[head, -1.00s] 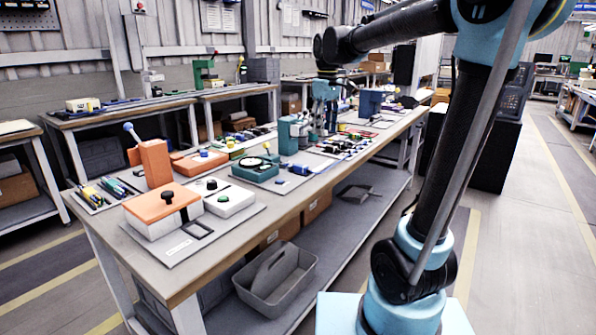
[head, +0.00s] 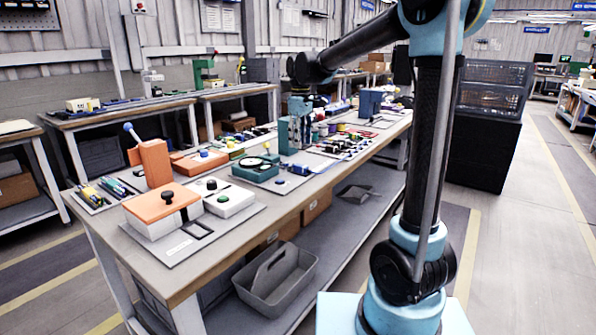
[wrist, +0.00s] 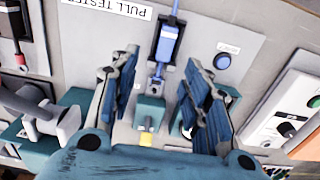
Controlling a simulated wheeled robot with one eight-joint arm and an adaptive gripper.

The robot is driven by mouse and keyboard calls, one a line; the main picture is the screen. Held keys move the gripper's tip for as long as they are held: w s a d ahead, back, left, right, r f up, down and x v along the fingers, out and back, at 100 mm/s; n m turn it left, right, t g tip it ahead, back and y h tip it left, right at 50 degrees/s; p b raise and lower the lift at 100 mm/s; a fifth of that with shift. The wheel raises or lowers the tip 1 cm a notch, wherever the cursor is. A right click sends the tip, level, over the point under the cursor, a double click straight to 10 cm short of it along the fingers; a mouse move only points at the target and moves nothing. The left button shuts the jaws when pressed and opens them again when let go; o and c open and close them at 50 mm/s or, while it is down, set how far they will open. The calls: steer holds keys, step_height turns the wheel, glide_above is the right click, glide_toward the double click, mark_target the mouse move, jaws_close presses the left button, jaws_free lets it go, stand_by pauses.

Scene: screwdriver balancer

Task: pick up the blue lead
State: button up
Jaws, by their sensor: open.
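In the wrist view, a blue piece that looks like the blue lead (wrist: 168,42) lies over a pale plate marked "PULL TESTER". A thin blue strand runs up from it and a narrow end points down towards teal fixtures. My gripper (wrist: 161,58) is open, its two dark blue fingers on either side of the lead's lower end, with gaps to both. Whether the fingers are level with the lead or above it, I cannot tell.
A blue button (wrist: 222,60) sits right of the fingers. On the bench, an orange box (head: 160,207) and teal device (head: 255,168) stand nearer the front.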

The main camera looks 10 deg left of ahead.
mark_target(300, 165)
step_height(300, 165, down, 4)
steer(key=shift+r, duration=0.1)
steer(key=shift+s+f, duration=0.25)
steer(key=shift+f, duration=1.15)
steer(key=shift+s+f, duration=0.2)
steer(key=shift+f, duration=1.15)
steer(key=shift+c, duration=0.5)
jaws_close()
